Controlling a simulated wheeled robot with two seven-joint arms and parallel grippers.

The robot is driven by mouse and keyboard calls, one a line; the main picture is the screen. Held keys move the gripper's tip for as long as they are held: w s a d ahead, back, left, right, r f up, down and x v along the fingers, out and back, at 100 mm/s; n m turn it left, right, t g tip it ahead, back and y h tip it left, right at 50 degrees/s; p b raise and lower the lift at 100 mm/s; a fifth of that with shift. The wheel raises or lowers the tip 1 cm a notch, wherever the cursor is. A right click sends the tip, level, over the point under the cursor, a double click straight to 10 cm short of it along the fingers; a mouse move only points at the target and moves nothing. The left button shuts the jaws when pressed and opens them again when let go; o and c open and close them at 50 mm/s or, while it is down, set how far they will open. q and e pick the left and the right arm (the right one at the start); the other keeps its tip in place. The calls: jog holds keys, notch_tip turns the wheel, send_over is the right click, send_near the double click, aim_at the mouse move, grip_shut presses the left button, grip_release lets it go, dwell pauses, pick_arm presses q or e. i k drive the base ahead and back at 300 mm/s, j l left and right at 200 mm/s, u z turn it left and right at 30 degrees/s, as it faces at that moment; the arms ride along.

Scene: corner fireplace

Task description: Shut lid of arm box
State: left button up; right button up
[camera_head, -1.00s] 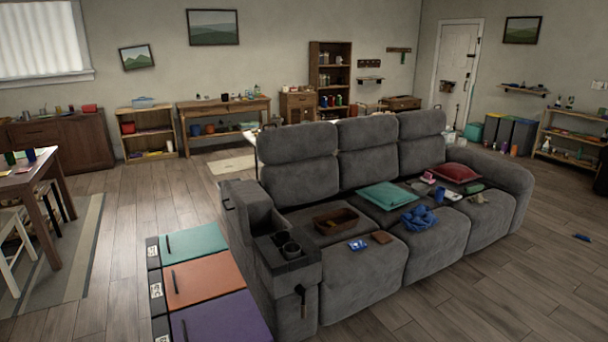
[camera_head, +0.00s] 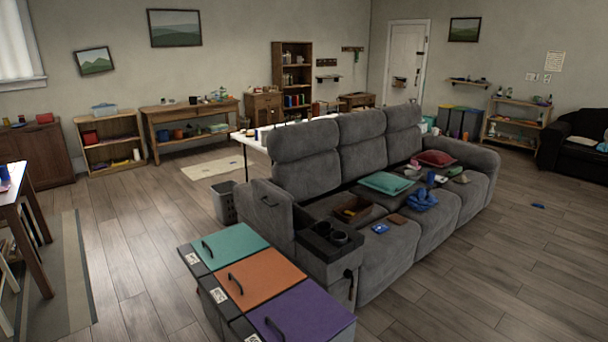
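The grey sofa (camera_head: 400,240) stands in the middle of the view. Its near left arm holds the arm box, with a grey lid (camera_head: 269,217) raised upright at the outer, left side. A dark handle shows on the lid's outer face. The front of the arm has a dark panel with two cup holders (camera_head: 331,236). The raised lid hides most of the box opening. Neither of my grippers is in view.
Bins with teal (camera_head: 229,246), orange (camera_head: 256,277) and purple (camera_head: 302,318) lids stand in front of the sofa arm. A grey basket (camera_head: 225,203) stands left of the arm, and a white table (camera_head: 246,143) behind the sofa.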

aim_at(268, 211)
jog(key=i+j, duration=0.15)
jog(key=j, duration=0.2)
jog(key=i+j, duration=0.1)
jog(key=j, duration=0.2)
jog(key=i+j, duration=0.15)
jog(key=j, duration=0.2)
jog(key=i+j, duration=0.15)
jog(key=j, duration=0.15)
jog(key=i+j+z, duration=0.1)
jog(key=j, duration=0.25)
